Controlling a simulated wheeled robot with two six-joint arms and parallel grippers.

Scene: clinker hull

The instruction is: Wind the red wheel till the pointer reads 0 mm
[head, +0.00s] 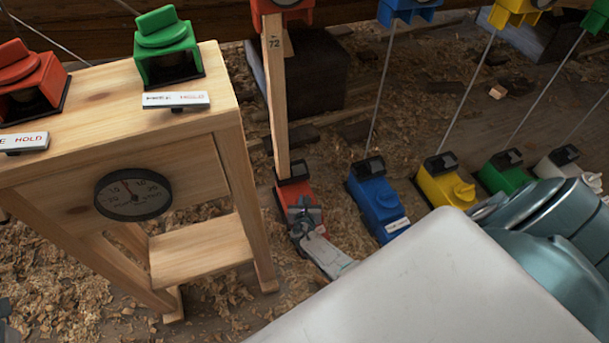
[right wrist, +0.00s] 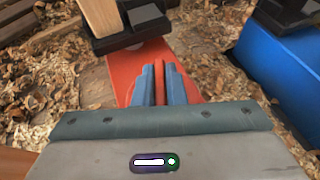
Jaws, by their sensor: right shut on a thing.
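A red unit (head: 294,190) stands on the floor at the foot of an upright wooden lath (head: 277,100) marked 72. My right gripper (head: 306,214) is at the near end of this unit. In the right wrist view, its blue-grey fingers (right wrist: 160,80) are shut on a thin red upright grip of the red wheel (right wrist: 159,82). The rest of the wheel is hidden by the fingers. The red body (right wrist: 130,68) lies flat beneath. No mm scale or pointer can be read there. My left gripper is not in view.
Blue (head: 377,198), yellow (head: 444,184) and green (head: 503,173) units stand in a row to the right, with thin rods rising from them. A wooden bench (head: 190,130) with a round dial (head: 133,194) and knobs is at left. Shavings cover the floor.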

